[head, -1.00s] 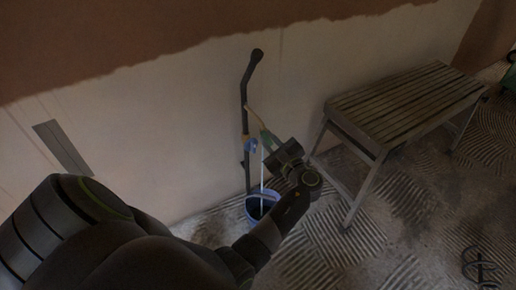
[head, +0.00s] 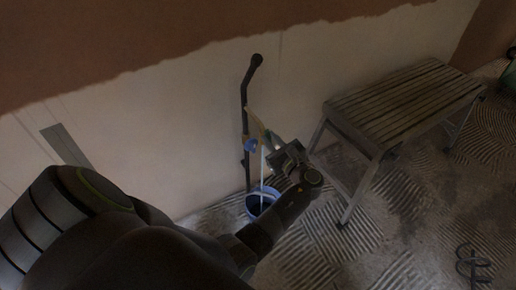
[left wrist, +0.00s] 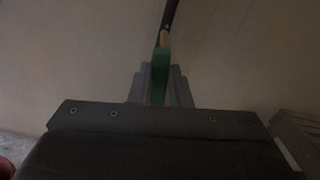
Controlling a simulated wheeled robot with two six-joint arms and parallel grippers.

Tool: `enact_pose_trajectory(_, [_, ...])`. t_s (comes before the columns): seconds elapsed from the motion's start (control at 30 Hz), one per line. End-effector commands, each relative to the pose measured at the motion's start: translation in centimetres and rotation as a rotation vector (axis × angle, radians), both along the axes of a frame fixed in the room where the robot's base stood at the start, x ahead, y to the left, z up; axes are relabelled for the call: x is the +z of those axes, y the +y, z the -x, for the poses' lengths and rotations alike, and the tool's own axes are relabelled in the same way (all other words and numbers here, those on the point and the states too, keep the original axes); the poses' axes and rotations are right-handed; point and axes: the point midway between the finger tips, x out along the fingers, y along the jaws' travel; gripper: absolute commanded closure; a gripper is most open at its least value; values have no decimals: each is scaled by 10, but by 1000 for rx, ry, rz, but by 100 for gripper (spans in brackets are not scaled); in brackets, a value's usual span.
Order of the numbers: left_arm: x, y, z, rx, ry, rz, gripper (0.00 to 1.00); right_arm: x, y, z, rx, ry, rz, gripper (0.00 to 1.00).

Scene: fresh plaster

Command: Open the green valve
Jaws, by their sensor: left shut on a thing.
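The green valve handle (head: 273,139) shows beside a dark standpipe (head: 245,110) in front of the wall. In the left wrist view the green handle (left wrist: 159,76) stands between the fingers of my left gripper (left wrist: 161,88). My left gripper (head: 276,144) is shut on this handle, and its fingers partly hide it. A pale brass-coloured pipe (head: 255,120) leads from the standpipe toward the valve. A blue part (head: 250,145) sits on the standpipe lower down. A thin pale stream (head: 262,168) runs down toward a blue bucket (head: 252,206). My right gripper is not in view.
A slatted bench (head: 400,100) with metal legs stands to the right, close to my left wrist. A flat grey strip (head: 64,146) rests against the wall at left. Dark loops (head: 472,264) lie on the ridged floor at lower right.

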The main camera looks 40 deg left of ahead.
Motion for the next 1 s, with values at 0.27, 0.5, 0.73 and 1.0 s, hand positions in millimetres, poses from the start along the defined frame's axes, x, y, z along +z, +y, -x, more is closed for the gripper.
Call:
enact_pose_trajectory(0.27, [-1,-1,1,1,12,-2,99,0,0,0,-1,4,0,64])
enact_pose_trajectory(0.5, [2,-4,-6,1,175,-76,99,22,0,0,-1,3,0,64])
enact_pose_trajectory(0.73, [-1,-4,-7,1,204,-91,99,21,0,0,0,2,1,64])
enact_pose_trajectory(1.0, [0,-4,-8,1,200,-91,64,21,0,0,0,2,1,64])
